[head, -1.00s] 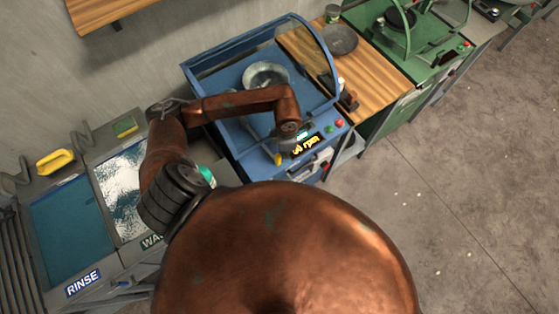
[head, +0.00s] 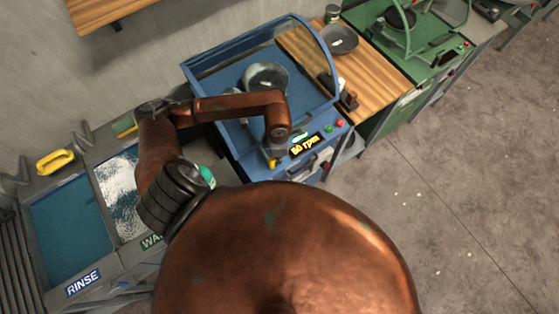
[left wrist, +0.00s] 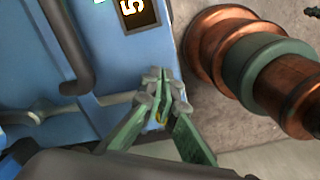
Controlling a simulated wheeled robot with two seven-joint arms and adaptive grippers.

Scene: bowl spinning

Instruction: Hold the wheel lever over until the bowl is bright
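The grey bowl (head: 265,77) sits inside the blue wheel machine (head: 228,95) and looks dull and mottled. The wheel lever's yellow tip (head: 271,163) shows at the machine's front, just below my left wrist in the head view. In the left wrist view my left gripper (left wrist: 161,85) has its fingers closed together at the end of the lever's grey rod (left wrist: 110,99), with a bit of yellow between them. In the head view the fingers are mostly hidden by my arm. The display (head: 305,145) is lit with an rpm figure. My right gripper is out of view.
A wooden board (head: 310,55) with a dark dish (head: 339,39) lies to the right of the bowl. A green machine (head: 440,35) stands beyond it. The rinse tank (head: 70,220) and another basin (head: 117,195) lie at the left. The floor at right is open.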

